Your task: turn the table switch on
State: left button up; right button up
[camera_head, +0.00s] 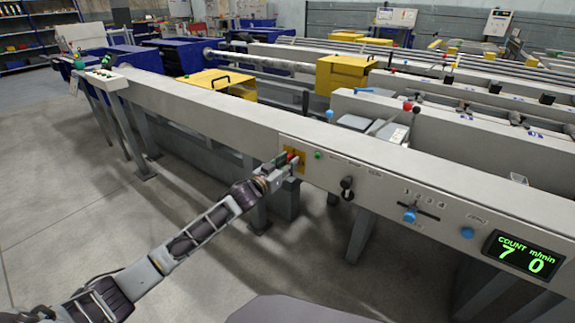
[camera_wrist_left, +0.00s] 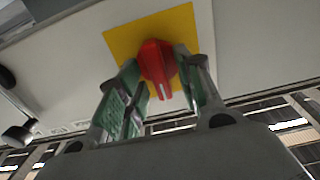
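The table switch is a red rotary knob (camera_head: 292,156) on a yellow square plate, set in the pale front face of the runout table's long beam. In the left wrist view the red knob (camera_wrist_left: 158,66) stands out from the yellow plate (camera_wrist_left: 120,40), its white mark pointing down in the picture. My left gripper (camera_head: 286,160) is at the switch. In the wrist view the two fingers of my left gripper (camera_wrist_left: 160,72) are apart, one on each side of the knob. Firm contact cannot be made out. My right gripper is not in view.
Right of the switch on the same face are a green button (camera_head: 318,155), a black selector (camera_head: 347,186), a blue-handled slider (camera_head: 410,214), a blue button (camera_head: 467,232) and a display (camera_head: 526,255) reading count 7, 0 m/min. The floor in front is clear.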

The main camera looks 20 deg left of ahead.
pick_arm(q)
jog(key=shift+w, duration=0.1)
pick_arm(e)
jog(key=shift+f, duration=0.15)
pick_arm(q)
jog(key=shift+c, duration=0.3)
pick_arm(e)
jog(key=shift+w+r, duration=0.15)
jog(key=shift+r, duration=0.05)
pick_arm(q)
grip_shut()
